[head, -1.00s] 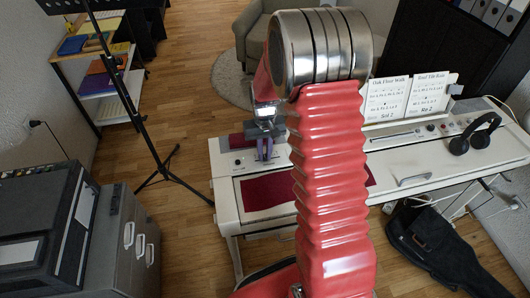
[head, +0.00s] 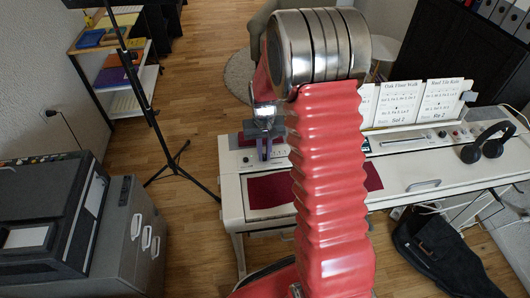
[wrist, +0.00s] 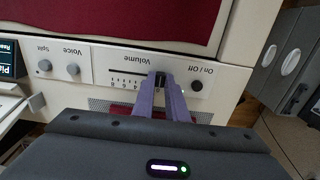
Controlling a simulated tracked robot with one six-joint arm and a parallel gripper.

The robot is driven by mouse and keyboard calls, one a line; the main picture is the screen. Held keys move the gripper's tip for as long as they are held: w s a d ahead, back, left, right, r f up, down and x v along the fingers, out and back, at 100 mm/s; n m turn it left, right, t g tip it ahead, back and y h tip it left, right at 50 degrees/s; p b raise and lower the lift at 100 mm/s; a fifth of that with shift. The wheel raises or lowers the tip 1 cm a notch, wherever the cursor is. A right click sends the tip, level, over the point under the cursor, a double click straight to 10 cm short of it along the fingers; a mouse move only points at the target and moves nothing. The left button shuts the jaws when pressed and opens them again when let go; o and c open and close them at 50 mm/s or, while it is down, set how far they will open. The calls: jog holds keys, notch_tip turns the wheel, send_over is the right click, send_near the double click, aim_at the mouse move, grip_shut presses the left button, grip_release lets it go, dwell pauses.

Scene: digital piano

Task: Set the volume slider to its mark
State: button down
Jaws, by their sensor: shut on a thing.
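The digital piano (head: 400,177) is white, with its control panel at its left end. In the wrist view the panel (wrist: 100,55) appears upside down. The volume slider's slot (wrist: 125,71) has a printed scale (wrist: 126,82) beside it. My gripper (wrist: 159,84) has purple fingers shut around the dark slider knob (wrist: 160,77), near the On / Off end of the slot. The fingers hide part of the knob and scale; I cannot make out the target mark. In the head view my gripper (head: 264,150) reaches down to the panel.
The On / Off button (wrist: 196,86) is close beside my fingers. Voice (wrist: 73,69) and Split (wrist: 45,66) knobs stand on the other side. A dark red cloth (wrist: 140,20) lies beyond the panel. Song sheets (head: 438,100) and headphones (head: 484,141) are farther right.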

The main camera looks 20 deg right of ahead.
jog(key=shift+a, duration=0.3)
jog(key=c, duration=1.8)
grip_release()
jog(key=shift+o, duration=0.2)
jog(key=shift+r, duration=0.65)
notch_tip(320, 180, up, 12)
jog(key=shift+r, duration=0.2)
